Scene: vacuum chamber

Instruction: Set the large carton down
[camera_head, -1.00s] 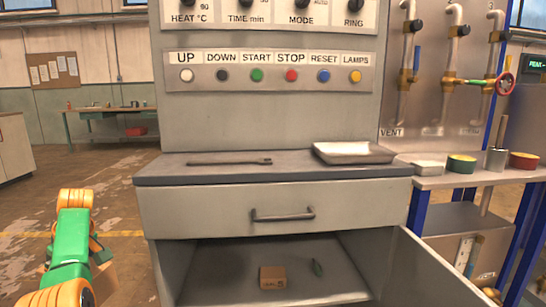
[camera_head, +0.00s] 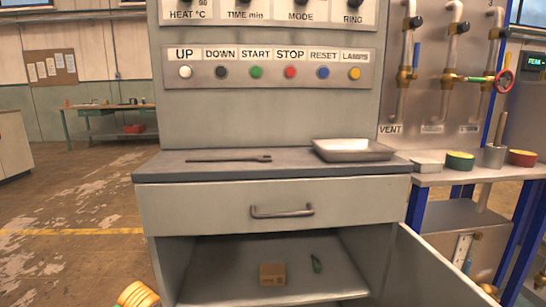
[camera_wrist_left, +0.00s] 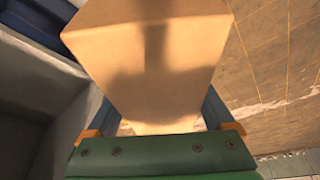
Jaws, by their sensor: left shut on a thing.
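The large carton (camera_wrist_left: 150,45) fills the upper middle of the left wrist view, a plain tan box. My left gripper (camera_wrist_left: 160,112) is shut on it, with one finger along each side. The carton appears to be held beside the cabinet, with floor to its right in that view. In the head view neither the carton nor the left gripper shows; only an orange part of my left arm is at the bottom left edge. My right gripper is in no view.
The worktop (camera_head: 235,172) bears a flat dark tool (camera_head: 228,159) and a metal tray (camera_head: 352,150). Floor at the left is clear.

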